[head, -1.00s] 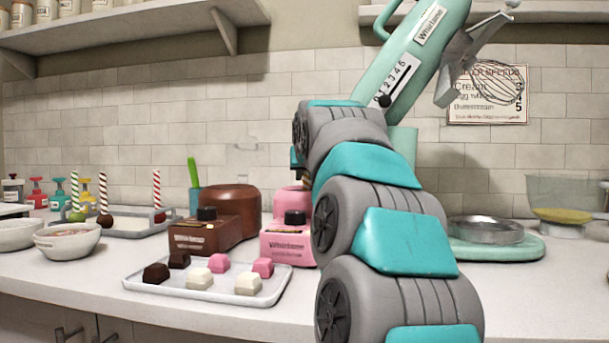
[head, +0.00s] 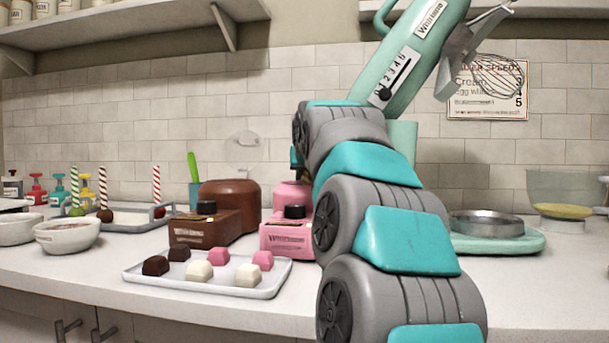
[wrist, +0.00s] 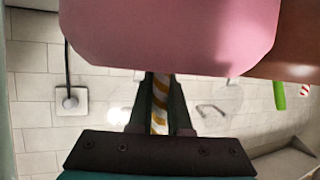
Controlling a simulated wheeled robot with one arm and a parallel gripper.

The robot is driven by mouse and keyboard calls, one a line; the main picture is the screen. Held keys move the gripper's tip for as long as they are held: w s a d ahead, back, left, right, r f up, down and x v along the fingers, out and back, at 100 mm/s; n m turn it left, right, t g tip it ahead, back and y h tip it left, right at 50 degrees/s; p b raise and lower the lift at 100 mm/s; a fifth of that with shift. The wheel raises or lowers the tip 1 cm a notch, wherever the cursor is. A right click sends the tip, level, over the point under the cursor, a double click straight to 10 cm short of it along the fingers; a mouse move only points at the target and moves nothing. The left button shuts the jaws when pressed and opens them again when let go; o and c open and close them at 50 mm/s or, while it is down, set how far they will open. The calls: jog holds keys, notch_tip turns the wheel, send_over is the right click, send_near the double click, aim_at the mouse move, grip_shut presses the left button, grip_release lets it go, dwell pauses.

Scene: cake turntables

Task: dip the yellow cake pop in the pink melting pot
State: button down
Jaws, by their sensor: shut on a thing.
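The pink melting pot (head: 287,238) stands on the counter, its right side hidden behind my arm. In the wrist view the pink pot (wrist: 170,35) fills the top middle. My gripper (wrist: 160,105) is shut on the yellow-and-white striped stick (wrist: 160,98) of a cake pop, close by the pink pot. The cake on the stick is hidden, so I cannot tell whether it is in the pot. In the head view my arm hides the gripper and the held pop.
A brown melting pot (head: 228,202) stands left of the pink one. A tray (head: 262,288) of brown, white and pink blocks lies in front. Other cake pops on striped sticks (head: 156,185) stand at the left. A mint mixer (head: 405,75) and a metal pan (head: 487,226) are at the right.

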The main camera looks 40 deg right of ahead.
jog(key=shift+r, duration=0.1)
dwell(0.6)
notch_tip(320, 180, up, 6)
jog(key=p, duration=0.4)
dwell(1.1)
